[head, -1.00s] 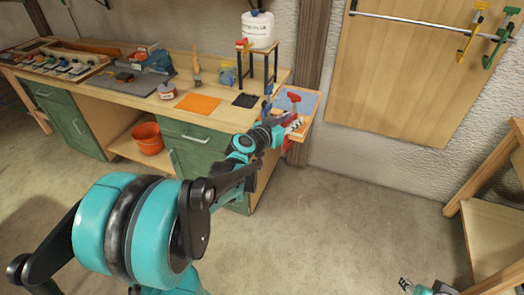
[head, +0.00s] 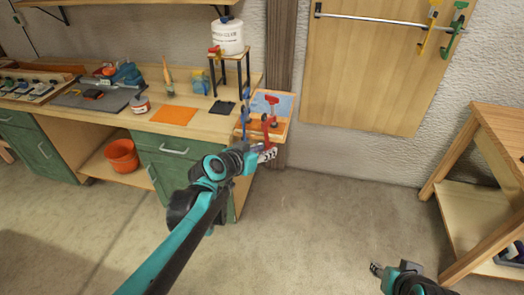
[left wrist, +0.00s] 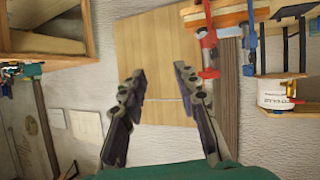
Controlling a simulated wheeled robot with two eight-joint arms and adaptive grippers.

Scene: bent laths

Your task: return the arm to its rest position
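My left gripper (head: 268,154) is in front of the right end of the workbench in the head view, just below the small wooden board with the clamps. In the left wrist view its two fingers (left wrist: 160,92) stand wide apart with nothing between them. My right gripper (head: 377,269) shows at the bottom right of the head view, low over the floor. It is small there, and whether its fingers are apart is hard to tell.
A red clamp (head: 269,114) and a blue clamp (head: 244,125) sit at the bench end beside my left gripper. A white glue bucket (head: 227,37) stands on a small stand. A wooden table (head: 495,135) is at right. Open floor (head: 330,215) lies between.

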